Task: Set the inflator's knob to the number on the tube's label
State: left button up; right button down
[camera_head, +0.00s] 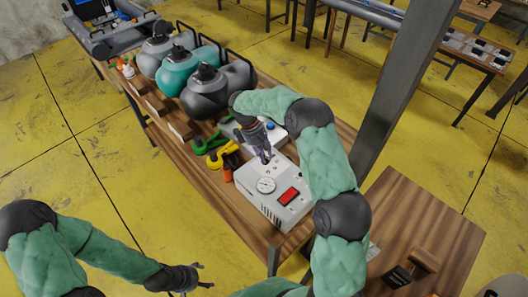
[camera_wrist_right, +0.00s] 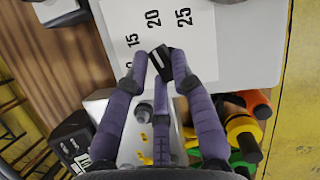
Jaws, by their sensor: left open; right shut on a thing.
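The inflator, a white box with a round gauge and a red switch (camera_head: 272,194), stands on the wooden bench. In the right wrist view its panel (camera_wrist_right: 235,45) shows the printed numbers 15, 20 and 25, with another number partly hidden. The black knob with a white mark (camera_wrist_right: 162,62) sits below these numbers, between my right fingertips. My right gripper (camera_head: 266,157) is shut on the knob; it also shows in the right wrist view (camera_wrist_right: 160,68). The mark's exact setting is hard to tell. My left gripper (camera_head: 198,281) is open and empty, away from the bench. I see no readable tube label.
Green, yellow and orange-handled tools (camera_head: 222,153) lie beside the inflator. A grey post (camera_head: 405,90) rises right of my right arm. A small wooden table (camera_head: 440,225) is at right.

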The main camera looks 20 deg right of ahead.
jog(key=shift+m, duration=0.6)
jog(key=shift+y, duration=0.3)
jog(key=c, duration=1)
grip_release()
jog(key=shift+c, duration=0.2)
jog(key=v, duration=1.2)
jog(key=shift+w, duration=0.15)
jog(key=shift+f, duration=0.2)
